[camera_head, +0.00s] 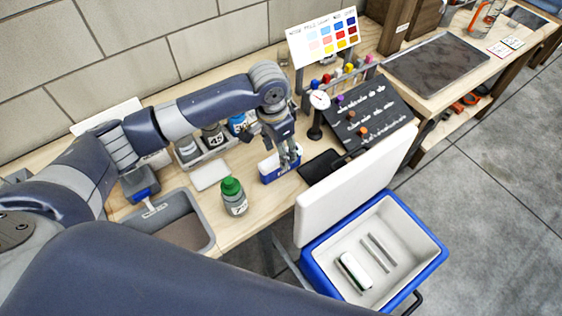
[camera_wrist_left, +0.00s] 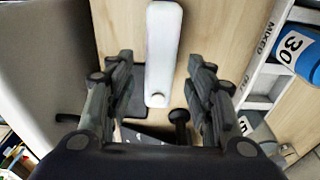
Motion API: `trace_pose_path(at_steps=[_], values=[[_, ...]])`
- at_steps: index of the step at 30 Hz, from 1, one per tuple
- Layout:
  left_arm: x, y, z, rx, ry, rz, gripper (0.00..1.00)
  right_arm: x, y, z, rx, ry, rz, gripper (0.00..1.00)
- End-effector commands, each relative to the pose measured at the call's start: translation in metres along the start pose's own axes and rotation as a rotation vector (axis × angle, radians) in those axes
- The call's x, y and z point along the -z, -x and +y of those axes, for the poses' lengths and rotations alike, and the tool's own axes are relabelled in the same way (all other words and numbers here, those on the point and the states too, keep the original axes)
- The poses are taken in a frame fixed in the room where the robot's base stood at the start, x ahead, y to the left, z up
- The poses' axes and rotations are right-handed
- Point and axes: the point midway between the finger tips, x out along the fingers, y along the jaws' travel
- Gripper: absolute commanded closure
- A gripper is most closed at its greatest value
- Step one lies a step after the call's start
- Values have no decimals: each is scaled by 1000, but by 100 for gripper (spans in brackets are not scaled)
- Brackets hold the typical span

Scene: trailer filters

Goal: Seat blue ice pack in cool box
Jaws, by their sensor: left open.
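The blue ice pack (camera_head: 281,176), blue with white on top, stands on the wooden bench. My left gripper (camera_head: 290,158) is open just over it, fingers pointing down, partly hiding it. In the left wrist view the white top of the pack (camera_wrist_left: 163,45) lies between the spread fingers (camera_wrist_left: 160,75); I cannot tell whether they touch it. The blue cool box (camera_head: 432,262) stands lower right with its white lid (camera_head: 350,190) raised. Inside are a white block with a dark edge (camera_head: 356,270) and two grey strips (camera_head: 378,250) on the floor. My right gripper is not in view.
A green-capped bottle (camera_head: 233,197) and a white slab (camera_head: 210,174) stand left of the pack. A grey tray (camera_head: 170,222) is nearer me. A dark sloped board (camera_head: 372,115) and a black gauge stand (camera_head: 317,116) are to the right. The raised lid stands between pack and box.

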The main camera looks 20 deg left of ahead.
Motion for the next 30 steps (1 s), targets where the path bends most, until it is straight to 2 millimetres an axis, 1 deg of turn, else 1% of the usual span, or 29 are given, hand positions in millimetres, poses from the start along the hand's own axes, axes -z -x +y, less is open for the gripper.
trace_pose_path(at_steps=[1,2,4,7,11,15,16,17,18,20,21,22,30], values=[[-3,-6,0,-3,1,-6,52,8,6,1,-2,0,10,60],[-3,-11,0,-3,1,-5,52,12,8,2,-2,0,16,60],[-3,-22,0,-2,-1,-3,52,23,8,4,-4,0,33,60],[-3,-32,0,-2,-1,-2,52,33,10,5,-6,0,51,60],[-3,-37,0,-1,-1,-1,52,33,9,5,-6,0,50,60],[-3,-36,0,-1,-1,-1,52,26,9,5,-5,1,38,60],[-3,-36,0,-1,-1,-1,56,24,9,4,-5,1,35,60],[-3,-36,0,-1,-1,-1,63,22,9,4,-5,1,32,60],[-3,-36,0,-1,-1,-1,72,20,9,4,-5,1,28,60],[-3,-36,0,0,-1,-1,86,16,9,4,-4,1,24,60],[-3,-36,0,0,-1,-1,95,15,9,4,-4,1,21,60],[-3,-36,0,0,-1,-1,100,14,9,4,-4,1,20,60],[-2,-35,0,0,-1,1,100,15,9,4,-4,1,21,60]])
